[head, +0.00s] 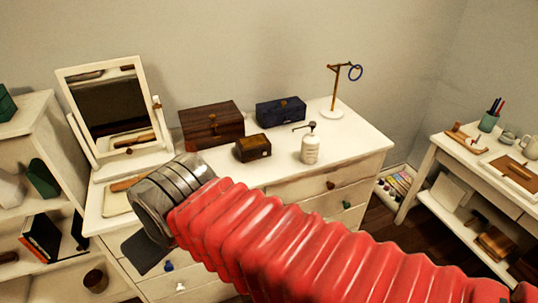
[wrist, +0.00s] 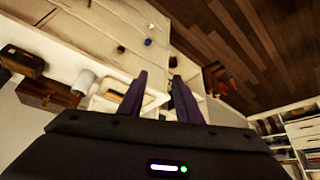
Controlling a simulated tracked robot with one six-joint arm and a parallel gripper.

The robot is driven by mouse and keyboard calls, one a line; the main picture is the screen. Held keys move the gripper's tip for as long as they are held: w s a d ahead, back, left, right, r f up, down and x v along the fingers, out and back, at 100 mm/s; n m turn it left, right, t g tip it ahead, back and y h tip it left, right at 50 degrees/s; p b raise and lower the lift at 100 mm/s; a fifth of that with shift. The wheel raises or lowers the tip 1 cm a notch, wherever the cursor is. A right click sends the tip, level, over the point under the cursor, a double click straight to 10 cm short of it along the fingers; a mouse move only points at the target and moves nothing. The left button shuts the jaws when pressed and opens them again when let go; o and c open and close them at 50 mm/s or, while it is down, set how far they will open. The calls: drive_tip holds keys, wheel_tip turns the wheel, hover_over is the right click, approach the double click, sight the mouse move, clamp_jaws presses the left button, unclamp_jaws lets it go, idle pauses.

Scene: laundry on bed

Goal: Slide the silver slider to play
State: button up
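No silver slider can be made out in either view. A small brown wooden box (head: 253,147) sits on the white dresser top, with a tiny pale fitting on its right face, too small to tell. A larger dark brown chest (head: 212,124) stands behind it to the left, and a dark blue box (head: 281,111) behind it to the right. In the wrist view my gripper (wrist: 160,76) has two dark fingers apart with nothing seen between them. In the head view my red arm ends left of the small box, over the dresser's front left; the fingers are mostly hidden there.
On the dresser (head: 355,142) stand a tilting mirror (head: 112,105), a white pump bottle (head: 310,147) and a ring stand (head: 333,95). Shelves (head: 30,175) are at the left and a white desk (head: 480,165) at the right. The dresser's right end is fairly clear.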

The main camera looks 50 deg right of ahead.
drive_tip(key=shift+w, duration=0.15)
drive_tip(key=w+d+f+m+t+h, duration=0.1)
drive_tip(key=w+d+f+h, duration=0.15)
drive_tip(key=w+d, duration=0.45)
drive_tip(key=w+d+f+m+t+h, duration=0.1)
drive_tip(key=w+d+f+t, duration=0.15)
drive_tip(key=d, duration=0.95)
drive_tip(key=w+d+f+t+h, duration=0.1)
drive_tip(key=w+d+f+h, duration=0.1)
drive_tip(key=w+d+f, duration=0.5)
drive_tip(key=s+d+f, duration=0.1)
drive_tip(key=d, duration=0.3)
drive_tip(key=s+d+f+m+t, duration=0.1)
drive_tip(key=s+d, duration=0.1)
drive_tip(key=d, duration=0.2)
drive_tip(key=s+d+f+t+h, duration=0.1)
drive_tip(key=s+d, duration=0.1)
drive_tip(key=d, duration=0.2)
drive_tip(key=shift+d+f+t, duration=0.25)
drive_tip(key=shift+d+f, duration=0.05)
drive_tip(key=shift+f, duration=0.05)
drive_tip(key=s+d+f+m+t+h, duration=0.2)
drive_tip(key=s+d+f+m, duration=0.1)
drive_tip(key=s, duration=0.6)
drive_tip(key=shift+s+d+f+t+h, duration=0.15)
drive_tip(key=shift+s+d+t+h, duration=0.2)
drive_tip(key=shift+d, duration=0.2)
